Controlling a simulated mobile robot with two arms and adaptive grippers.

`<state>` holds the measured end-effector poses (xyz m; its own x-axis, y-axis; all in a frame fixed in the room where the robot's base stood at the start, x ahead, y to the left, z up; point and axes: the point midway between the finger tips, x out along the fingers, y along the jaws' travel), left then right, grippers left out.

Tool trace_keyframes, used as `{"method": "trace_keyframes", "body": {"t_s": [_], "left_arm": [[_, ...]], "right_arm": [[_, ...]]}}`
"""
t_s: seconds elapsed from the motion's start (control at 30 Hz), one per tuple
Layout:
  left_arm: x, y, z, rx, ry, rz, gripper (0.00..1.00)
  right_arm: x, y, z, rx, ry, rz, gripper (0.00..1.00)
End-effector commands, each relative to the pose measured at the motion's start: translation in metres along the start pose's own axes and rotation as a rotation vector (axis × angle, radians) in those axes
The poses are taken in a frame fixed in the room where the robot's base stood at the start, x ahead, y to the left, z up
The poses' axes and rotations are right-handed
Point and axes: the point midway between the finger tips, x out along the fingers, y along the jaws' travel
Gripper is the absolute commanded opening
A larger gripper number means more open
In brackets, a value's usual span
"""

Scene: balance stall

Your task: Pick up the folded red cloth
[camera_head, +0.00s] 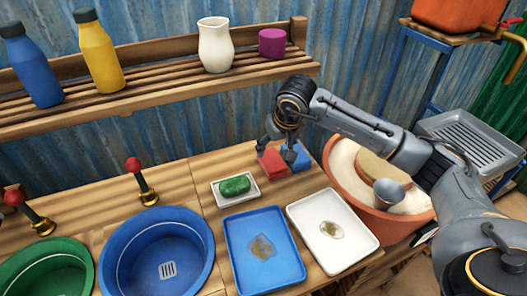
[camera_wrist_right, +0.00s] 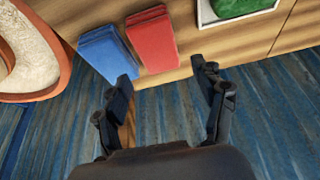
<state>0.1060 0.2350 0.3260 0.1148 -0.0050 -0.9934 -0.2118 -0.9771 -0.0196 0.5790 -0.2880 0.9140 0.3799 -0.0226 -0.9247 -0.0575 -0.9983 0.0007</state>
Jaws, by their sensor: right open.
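The folded red cloth (camera_head: 272,164) lies on the wooden counter at the back, right of the white soap dish. A folded blue cloth (camera_head: 299,157) lies close beside it on the right. My right gripper (camera_head: 280,152) is above the cloths and partly covers them in the head view. In the right wrist view the red cloth (camera_wrist_right: 153,40) and the blue cloth (camera_wrist_right: 108,52) show beyond the fingers. My right gripper (camera_wrist_right: 166,76) is open there, with nothing between its fingertips. My left gripper is not in view.
The white dish (camera_head: 216,190) with green soap is left of the red cloth. A blue tray (camera_head: 235,274) and white tray (camera_head: 352,262) lie in front. A terracotta tub (camera_head: 346,188) stands right. The shelf (camera_head: 150,97) overhangs the back of the counter.

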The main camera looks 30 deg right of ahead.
Motion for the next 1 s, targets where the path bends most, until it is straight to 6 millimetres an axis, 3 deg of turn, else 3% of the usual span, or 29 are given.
{"method": "trace_keyframes", "body": {"t_s": [0.1,0.27,0.6,0.73,1.0], "left_arm": [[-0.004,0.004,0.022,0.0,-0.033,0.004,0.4],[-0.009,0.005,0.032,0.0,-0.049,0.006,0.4],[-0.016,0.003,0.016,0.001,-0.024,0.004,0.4],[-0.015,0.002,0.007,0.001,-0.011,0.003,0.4],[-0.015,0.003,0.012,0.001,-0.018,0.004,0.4]], "right_arm": [[0.012,-0.001,0.001,0.001,-0.005,-0.002,0.7],[0.029,0.001,0.001,0.001,-0.005,-0.002,0.7],[0.071,0.003,0.002,0.0,-0.002,-0.002,0.7],[0.073,0.003,0.002,0.0,-0.001,-0.001,0.7],[0.073,0.004,0.002,0.0,-0.002,0.0,0.7]]}}
